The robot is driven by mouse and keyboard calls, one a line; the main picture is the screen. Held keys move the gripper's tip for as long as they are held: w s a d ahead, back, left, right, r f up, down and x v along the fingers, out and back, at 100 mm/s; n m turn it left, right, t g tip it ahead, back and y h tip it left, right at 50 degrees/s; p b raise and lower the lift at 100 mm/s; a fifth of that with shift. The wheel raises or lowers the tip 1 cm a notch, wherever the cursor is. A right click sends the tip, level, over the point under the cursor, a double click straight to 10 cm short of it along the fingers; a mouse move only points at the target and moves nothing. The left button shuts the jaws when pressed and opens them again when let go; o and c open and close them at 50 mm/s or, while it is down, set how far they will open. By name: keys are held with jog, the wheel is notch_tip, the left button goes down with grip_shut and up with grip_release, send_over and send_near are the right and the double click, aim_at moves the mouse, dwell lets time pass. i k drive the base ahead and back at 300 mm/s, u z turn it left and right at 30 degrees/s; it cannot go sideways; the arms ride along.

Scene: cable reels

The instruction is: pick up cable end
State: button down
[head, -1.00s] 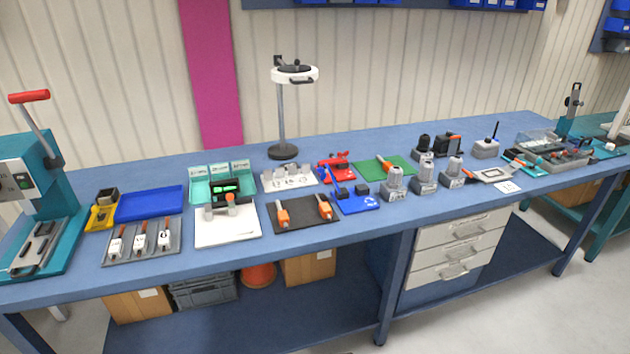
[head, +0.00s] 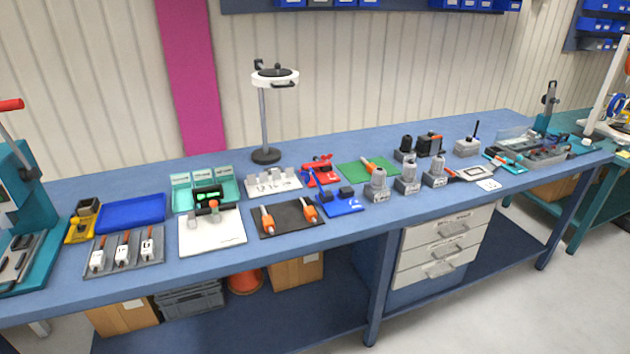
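No cable end can be made out clearly at this distance. At the far right edge, a blue ring-shaped thing (head: 617,103), perhaps a cable reel, shows partly on a teal bench (head: 590,200). On the blue workbench (head: 400,217), two orange-handled tools lie on a black mat (head: 287,232), and another orange piece (head: 368,164) lies on a green mat (head: 352,175). My gripper is not in view.
A teal press (head: 25,220) stands at the left end. A ring lamp (head: 265,115) stands at the back. Several grey holders (head: 407,184) stand right of centre. Drawers (head: 440,250) hang below. Grey floor (head: 500,310) is clear in front at right.

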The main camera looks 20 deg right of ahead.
aim_at(370, 167)
jog(key=z, duration=0.1)
jog(key=i, duration=1)
jog(key=z, duration=0.3)
